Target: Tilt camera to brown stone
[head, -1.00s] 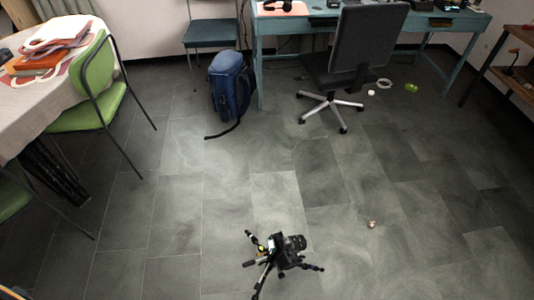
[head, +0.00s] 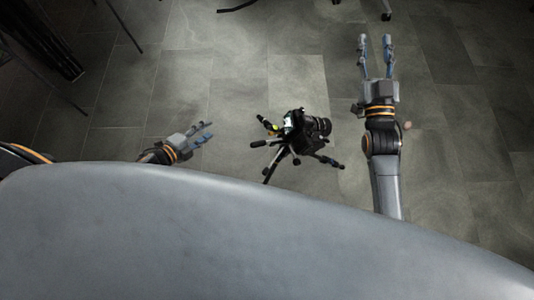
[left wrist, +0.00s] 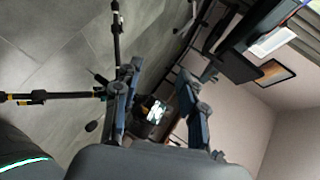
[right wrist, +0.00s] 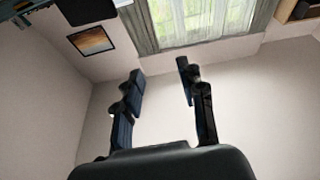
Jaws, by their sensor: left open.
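A black camera (head: 318,125) sits on a small tripod (head: 276,158) on the floor, its lens facing right in the head view. The small brown stone (head: 407,125) lies to its right, partly hidden by my right arm. My left gripper (head: 208,132) is open and empty, left of the tripod and apart from it. In the left wrist view the camera's lit screen (left wrist: 156,112) shows between my fingers, with tripod legs (left wrist: 28,97) at left. My right gripper (head: 376,42) is open and empty, beyond and right of the camera.
Grey tiled floor (head: 230,75) around the tripod is mostly clear. A chair base (head: 238,6) shows at the top edge. The right wrist view shows a bare wall, a curtained window (right wrist: 200,20) and a picture (right wrist: 91,41).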

